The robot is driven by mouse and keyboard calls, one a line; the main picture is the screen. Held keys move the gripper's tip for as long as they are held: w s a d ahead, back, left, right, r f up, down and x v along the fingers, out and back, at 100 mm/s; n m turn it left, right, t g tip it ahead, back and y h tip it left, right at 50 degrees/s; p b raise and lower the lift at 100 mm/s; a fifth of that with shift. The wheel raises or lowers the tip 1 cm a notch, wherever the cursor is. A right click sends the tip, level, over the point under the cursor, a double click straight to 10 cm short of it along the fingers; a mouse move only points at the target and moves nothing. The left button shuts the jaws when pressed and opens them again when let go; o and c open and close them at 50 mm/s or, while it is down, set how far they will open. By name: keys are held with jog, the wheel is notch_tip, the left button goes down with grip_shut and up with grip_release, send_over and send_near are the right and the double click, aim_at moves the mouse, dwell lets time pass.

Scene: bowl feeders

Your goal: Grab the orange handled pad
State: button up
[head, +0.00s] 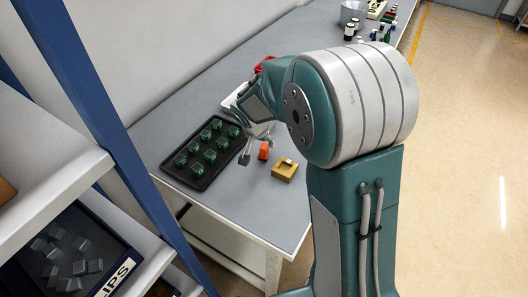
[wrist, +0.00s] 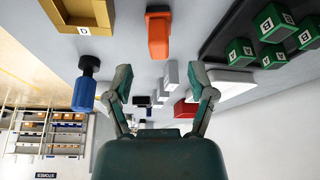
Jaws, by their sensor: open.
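The orange handled pad (head: 264,151) stands on the grey table between the black tray and the yellow box. In the wrist view the pad (wrist: 158,34) is at the top middle, with its orange block towards me and a darker base behind. My gripper (head: 256,150) is open and empty, just left of the pad in the head view. In the wrist view its two fingers (wrist: 160,84) are spread apart, with the pad beyond and above the gap between them, and nothing is between the fingertips. My arm hides part of the table behind it.
A black tray (head: 169,167) of green lettered cubes lies left of the pad. A yellow box (head: 284,171) stands close on its right. A blue-handled item (wrist: 84,92) shows in the wrist view. A shelf with a blue post (head: 92,130) stands at the left.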

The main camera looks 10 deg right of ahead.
aim_at(263, 146)
jog(key=x, duration=0.5)
jog(key=shift+w+d+f, duration=0.15)
jog(key=shift+w+f, duration=0.1)
jog(key=shift+f, duration=0.05)
grip_shut()
